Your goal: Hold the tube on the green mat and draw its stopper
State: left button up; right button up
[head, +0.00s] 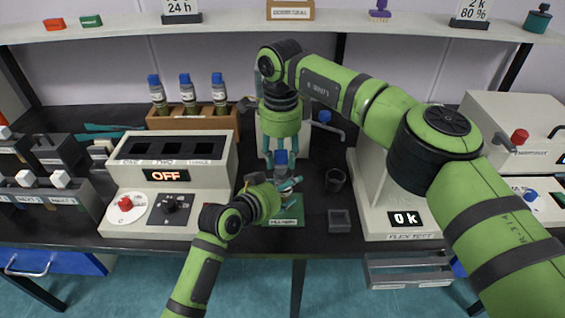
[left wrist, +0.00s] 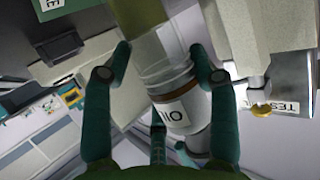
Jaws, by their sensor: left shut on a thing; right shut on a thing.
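The tube (head: 281,171) stands over the green mat (head: 290,217) in the middle of the bench, with a blue stopper (head: 281,157) on top. My left gripper (head: 287,185) is shut around the tube's body from the front. In the left wrist view the clear tube (left wrist: 166,78) shows between the fingers, with a white label reading OIL and olive-green colour at one end. My right gripper (head: 281,160) reaches down from above and is shut on the blue stopper. The stopper's seat in the tube's mouth is hidden by the fingers.
A wooden rack (head: 195,121) with three blue-capped bottles stands behind on the left. A white block unit (head: 170,185) reading OFF is left of the mat. A dark cup (head: 335,180), a small grey tray (head: 340,221) and the flex tester (head: 405,222) are to the right.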

aim_at(282, 152)
pick_arm(q)
jog(key=shift+s+f, duration=0.1)
pick_arm(e)
notch_tip(282, 152, up, 12)
jog(key=shift+d+r, duration=0.15)
jog(key=shift+r, duration=0.1)
dwell(0.5)
pick_arm(q)
jog(key=o, duration=1.4)
